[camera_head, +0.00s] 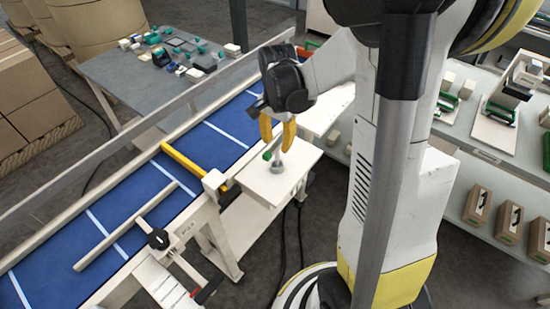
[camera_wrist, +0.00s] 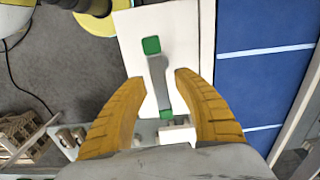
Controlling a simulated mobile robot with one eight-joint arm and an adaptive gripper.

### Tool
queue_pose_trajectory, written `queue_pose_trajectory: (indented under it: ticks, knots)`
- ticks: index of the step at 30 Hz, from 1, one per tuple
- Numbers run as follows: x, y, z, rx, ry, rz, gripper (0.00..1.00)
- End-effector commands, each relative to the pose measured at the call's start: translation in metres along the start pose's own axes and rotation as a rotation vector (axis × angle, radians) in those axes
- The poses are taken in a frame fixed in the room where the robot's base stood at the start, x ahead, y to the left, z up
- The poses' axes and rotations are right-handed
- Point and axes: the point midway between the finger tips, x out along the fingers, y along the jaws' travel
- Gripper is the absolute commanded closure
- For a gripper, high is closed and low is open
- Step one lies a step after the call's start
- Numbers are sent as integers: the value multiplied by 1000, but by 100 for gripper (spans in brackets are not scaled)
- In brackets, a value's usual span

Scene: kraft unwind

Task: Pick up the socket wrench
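The socket wrench, as I take it, is a grey bar (camera_wrist: 159,80) with a green block at each end, over a small white table top (camera_wrist: 185,30) in the wrist view. My gripper (camera_wrist: 161,76) is open, with one curved yellow finger on each side of the bar. Gaps show between the bar and both fingertips. In the head view my gripper (camera_head: 277,131) points down above the white table (camera_head: 298,160). A green end of the wrench (camera_head: 267,156) shows just below the fingers; the rest is partly hidden there. I cannot tell the height between fingertips and bar.
A blue conveyor (camera_head: 150,192) with a yellow bar (camera_head: 192,166) across it runs left of the small table. A grey table (camera_head: 130,85) with many small parts stands behind it. Shelves (camera_head: 480,145) with boxes are on the right. Dark cables hang below the small table.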

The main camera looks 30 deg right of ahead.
Motion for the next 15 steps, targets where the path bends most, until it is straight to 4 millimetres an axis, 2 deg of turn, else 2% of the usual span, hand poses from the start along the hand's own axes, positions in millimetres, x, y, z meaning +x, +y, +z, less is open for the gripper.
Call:
queue_pose_trajectory:
  ticks: [5, 10, 15]
  knots:
    - [18, 1, 0, -1, 0, 0, 64]
    - [45, 2, 0, -1, 0, 0, 64]
    - [56, 3, 0, -2, 0, -1, 64]
